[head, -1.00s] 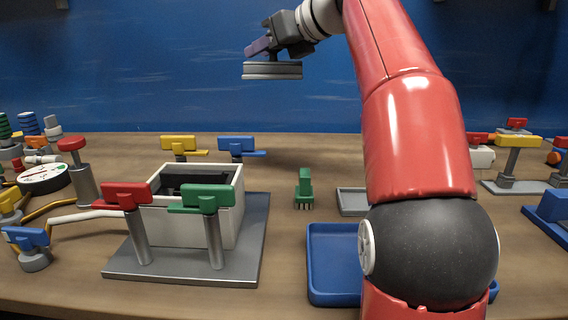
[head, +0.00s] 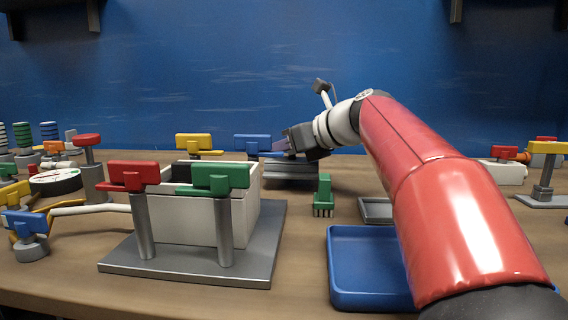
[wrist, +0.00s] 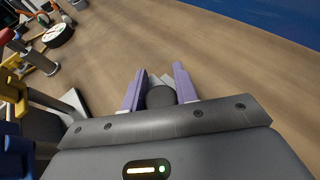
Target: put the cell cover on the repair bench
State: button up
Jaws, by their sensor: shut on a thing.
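The cell cover (head: 291,174) is a flat grey stepped plate behind the white cell box, low over the far part of the wooden bench (head: 345,178). I cannot tell whether it touches the wood. My gripper (head: 276,148) is shut on it from above. In the wrist view my gripper's purple fingers (wrist: 160,88) close around a dark round knob (wrist: 160,98); most of the plate is hidden there. The white cell box (head: 185,220) stands open-topped on a grey base plate. No surface is labelled as the repair bench.
Red (head: 134,176) and green (head: 215,179) handles on posts stand before the box; yellow (head: 194,142) and blue (head: 252,145) ones stand behind it. A green brush (head: 322,195), a grey tray (head: 375,210) and a blue tray (head: 365,290) lie to the right. Bare wood shows in the wrist view.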

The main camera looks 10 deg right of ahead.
jog(key=shift+f, duration=1.1)
jog(key=shift+f+b, duration=0.2)
jog(key=shift+b, duration=0.1)
jog(key=o, duration=1.1)
jog(key=shift+c, duration=0.2)
jog(key=shift+r, duration=0.15)
jog(key=shift+s+d+r, duration=0.15)
jog(key=shift+s+d, duration=0.05)
jog(key=p+v, duration=0.1)
jog(key=v, duration=0.9)
jog(key=shift+s+d+p, duration=0.15)
jog(key=shift+s+p, duration=0.1)
jog(key=shift+p, duration=0.15)
jog(key=shift+s+d+r, duration=0.15)
jog(key=shift+s+d, duration=0.05)
jog(key=shift+s, duration=0.15)
